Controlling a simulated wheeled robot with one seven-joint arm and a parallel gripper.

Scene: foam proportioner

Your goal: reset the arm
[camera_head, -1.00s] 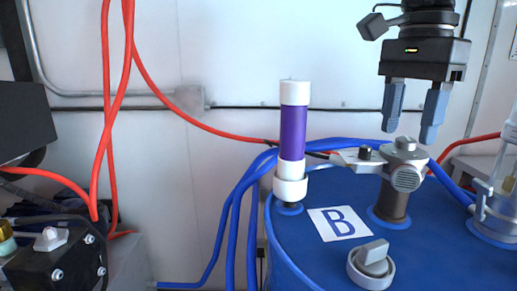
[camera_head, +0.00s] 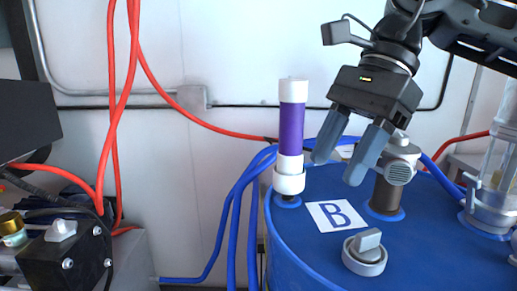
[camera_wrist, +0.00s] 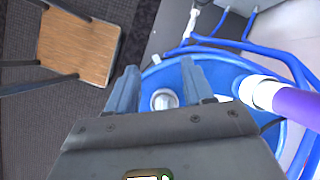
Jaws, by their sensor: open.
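My gripper (camera_head: 340,168) is open with nothing between its two blue-grey fingers. It hangs tilted above the blue drum (camera_head: 440,250), in front of the grey valve fitting (camera_head: 398,172) in the head view, and hides part of it. In the wrist view my gripper (camera_wrist: 165,85) also shows empty, with the drum's round grey knob (camera_wrist: 164,100) visible beyond the fingers.
A purple and white tube (camera_head: 292,130) stands upright on the drum's left side, close to my gripper. A white "B" label (camera_head: 337,217) and a round knob (camera_head: 365,252) are on the drum top. Blue and red hoses (camera_head: 118,100) run nearby. A wooden chair (camera_wrist: 78,45) stands on the floor.

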